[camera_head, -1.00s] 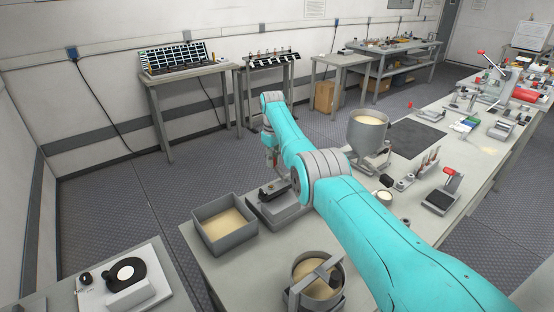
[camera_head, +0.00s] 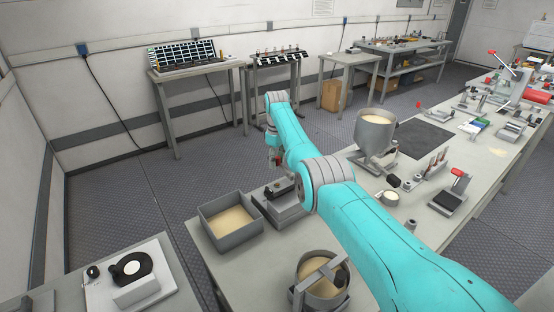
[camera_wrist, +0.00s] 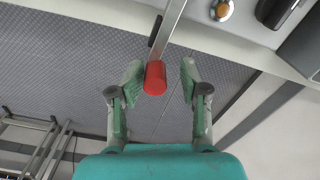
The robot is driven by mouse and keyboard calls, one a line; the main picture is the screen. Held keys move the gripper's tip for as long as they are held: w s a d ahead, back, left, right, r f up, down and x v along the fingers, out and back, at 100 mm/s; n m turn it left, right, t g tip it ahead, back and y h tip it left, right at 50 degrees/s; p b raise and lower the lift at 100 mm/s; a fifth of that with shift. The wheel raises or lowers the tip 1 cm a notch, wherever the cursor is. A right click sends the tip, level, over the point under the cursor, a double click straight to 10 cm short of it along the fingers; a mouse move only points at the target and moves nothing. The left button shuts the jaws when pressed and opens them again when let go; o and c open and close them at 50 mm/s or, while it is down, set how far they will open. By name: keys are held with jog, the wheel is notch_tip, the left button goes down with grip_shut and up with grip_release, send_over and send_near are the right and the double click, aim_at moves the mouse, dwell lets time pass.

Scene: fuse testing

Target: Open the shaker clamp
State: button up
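In the wrist view, a red cylindrical grip (camera_wrist: 155,78) sits at the end of a flat metal bar (camera_wrist: 171,20). I take it for the clamp's lever, but the clamp body is not clear there. My gripper (camera_wrist: 160,74) is open, with one green-grey finger on each side of the red grip and a gap at both sides. In the head view, a grey device with a dark top (camera_head: 284,207) stands at the table's far edge, partly behind my arm. My gripper (camera_head: 274,156) is small and partly hidden there.
A sand-filled square tray (camera_head: 214,241) stands left of the grey device. A round sieve pan under a crossbar (camera_head: 320,262) is in front. A hopper (camera_head: 374,134) and small tools stand right of my arm. Floor (camera_head: 130,205) lies beyond the table edge.

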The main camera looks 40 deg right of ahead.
jog(key=shift+r, duration=0.15)
jog(key=shift+d+r, duration=0.1)
jog(key=shift+r, duration=0.45)
notch_tip(320, 180, up, 11)
jog(key=shift+w+f, duration=0.1)
jog(key=shift+f, duration=0.05)
dwell(0.4)
